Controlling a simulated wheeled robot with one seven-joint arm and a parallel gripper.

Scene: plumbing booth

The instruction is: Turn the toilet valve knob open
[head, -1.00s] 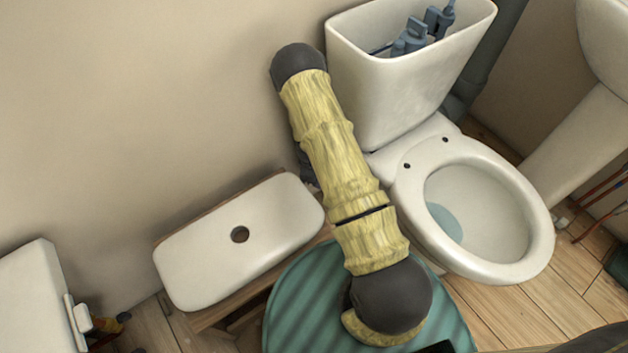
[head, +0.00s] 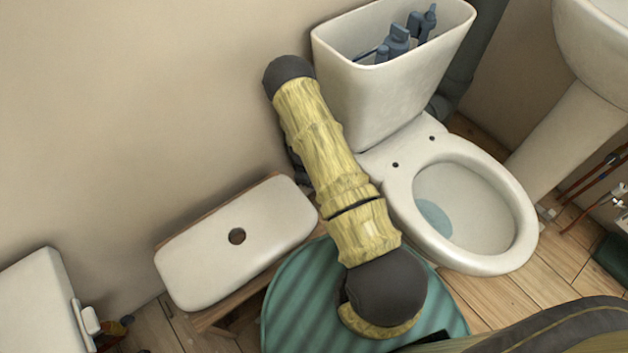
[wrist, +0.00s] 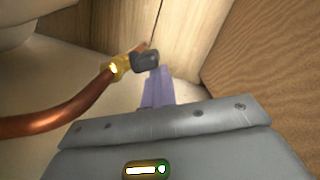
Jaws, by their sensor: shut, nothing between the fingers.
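In the wrist view, a dark grey valve knob (wrist: 146,58) sits on a brass fitting (wrist: 117,68) at the end of a curved copper pipe (wrist: 50,118). My gripper (wrist: 157,72) has its purple fingers closed together with nothing between them. The fingertips are just below and beside the knob; I cannot tell whether they touch it. In the head view, the white toilet (head: 400,210) stands to the right of my arm, its tank open at the top. My arm hides the valve and my gripper there.
A white tank lid (head: 190,260) lies on a wooden stool left of my arm. A round teal mat (head: 300,300) lies on the floor beneath my arm. A sink pedestal (head: 570,130) stands at the right. In the wrist view, a wooden surface (wrist: 265,65) rises close on the right.

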